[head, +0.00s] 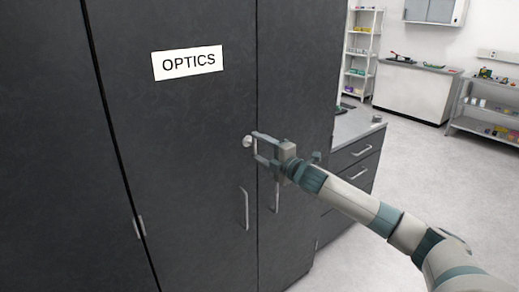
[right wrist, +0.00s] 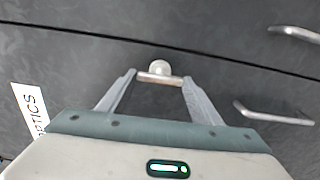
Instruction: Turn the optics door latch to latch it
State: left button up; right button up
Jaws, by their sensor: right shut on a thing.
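The dark grey optics cabinet door (head: 185,125) is closed, with a white OPTICS sign (head: 188,62). The door latch (head: 254,147) is a small light bar with a round knob (head: 247,141) beside it, near the seam with the neighbouring door. My right gripper (head: 257,146) is shut on the latch, one finger above and one below in the head view. In the right wrist view the latch bar (right wrist: 159,79) spans between the two fingertips, with the round knob just beyond it. The bar looks about upright in the head view. My left gripper is not in view.
Two vertical door handles (head: 244,208) sit below the latch, one on each side of the seam. A drawer counter (head: 357,150) stands just right of the cabinet. Shelves (head: 490,110) and a white bench (head: 415,90) are farther back, with open floor between.

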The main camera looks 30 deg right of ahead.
jog(key=o, duration=1.1)
jog(key=shift+d, duration=0.1)
jog(key=shift+c, duration=0.2)
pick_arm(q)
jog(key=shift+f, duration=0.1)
pick_arm(e)
jog(key=shift+s, duration=0.15)
jog(key=shift+s+f+b, duration=0.15)
jog(key=shift+s+b, duration=0.25)
jog(key=shift+s, duration=0.2)
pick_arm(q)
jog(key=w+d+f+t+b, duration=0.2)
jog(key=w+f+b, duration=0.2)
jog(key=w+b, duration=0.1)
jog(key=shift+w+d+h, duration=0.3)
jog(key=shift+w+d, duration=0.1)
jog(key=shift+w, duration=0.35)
pick_arm(e)
jog(key=s+d, duration=0.1)
jog(key=s, duration=1.4)
jog(key=shift+s+d, duration=0.15)
jog(key=shift+s, duration=0.25)
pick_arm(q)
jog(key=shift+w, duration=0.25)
